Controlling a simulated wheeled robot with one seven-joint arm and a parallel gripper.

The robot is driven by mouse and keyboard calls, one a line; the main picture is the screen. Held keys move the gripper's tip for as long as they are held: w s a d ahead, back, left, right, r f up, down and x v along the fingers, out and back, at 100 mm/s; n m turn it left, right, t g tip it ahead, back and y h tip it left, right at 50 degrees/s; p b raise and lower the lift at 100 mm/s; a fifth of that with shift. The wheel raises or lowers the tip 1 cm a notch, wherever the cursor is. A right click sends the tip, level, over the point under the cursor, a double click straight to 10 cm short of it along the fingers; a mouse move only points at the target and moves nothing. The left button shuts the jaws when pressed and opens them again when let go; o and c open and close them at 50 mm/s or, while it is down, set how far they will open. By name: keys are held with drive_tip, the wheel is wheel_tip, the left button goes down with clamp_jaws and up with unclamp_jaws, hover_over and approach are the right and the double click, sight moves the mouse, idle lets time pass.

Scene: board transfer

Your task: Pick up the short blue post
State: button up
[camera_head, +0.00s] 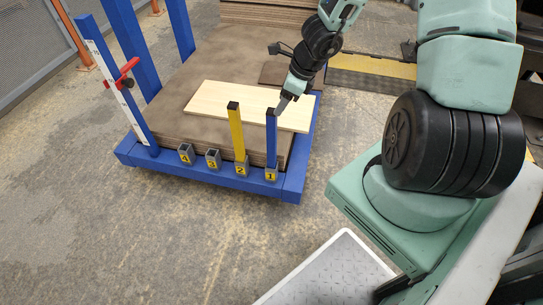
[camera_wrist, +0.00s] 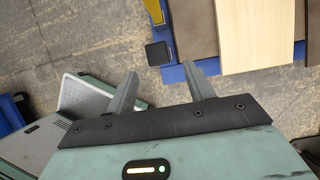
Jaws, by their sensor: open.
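The short blue post (camera_head: 271,142) stands upright in the socket marked 1 at the front of the blue frame. Its black square cap (camera_wrist: 158,53) shows in the wrist view, just beyond the fingertips and between their lines. My gripper (camera_head: 283,104) is at the post's top, on its right side in the head view. In the wrist view my gripper (camera_wrist: 163,77) is open, with nothing between its two grey fingers. Whether a finger touches the post I cannot tell.
A yellow post (camera_head: 236,132) stands in socket 2, close to the left. Sockets 3 (camera_head: 213,158) and 4 (camera_head: 185,153) are empty. A pale board (camera_head: 215,100) lies on the brown stack (camera_head: 190,75) behind. Tall blue uprights (camera_head: 125,40) stand at the left.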

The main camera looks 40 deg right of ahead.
sight(270, 120)
drive_tip(key=shift+b+x, duration=3.4)
drive_tip(key=shift+x, duration=1.35)
drive_tip(key=shift+w+a+r, duration=0.1)
drive_tip(key=shift+w+r, duration=0.05)
drive_tip(key=shift+w, duration=0.05)
clamp_jaws()
